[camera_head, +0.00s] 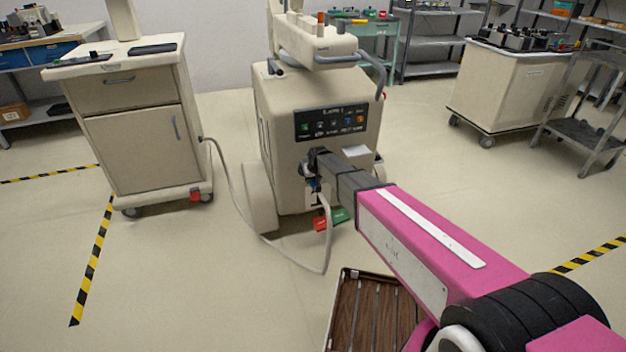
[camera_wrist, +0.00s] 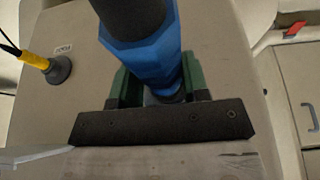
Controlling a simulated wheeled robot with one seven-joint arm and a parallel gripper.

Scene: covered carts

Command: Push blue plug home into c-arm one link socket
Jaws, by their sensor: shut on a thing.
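The blue plug (camera_wrist: 150,55) fills the upper middle of the wrist view, with a dark sleeve above its blue body. My gripper (camera_wrist: 157,88) has green-lined fingers on either side of it and is shut on it. In the head view my gripper (camera_head: 310,172) is at the front face of the beige c-arm unit (camera_head: 275,130), below its dark connector panel. The link socket is hidden behind the plug and gripper, so I cannot tell how far the plug is seated.
A grey cable (camera_head: 240,205) runs from the left cart (camera_head: 135,130) across the floor and up toward my gripper. A yellow plug (camera_wrist: 34,60) sits in a dark socket left of the blue plug. Red and green pedals (camera_head: 340,215) lie below. A wooden slatted platform (camera_head: 370,310) is in front.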

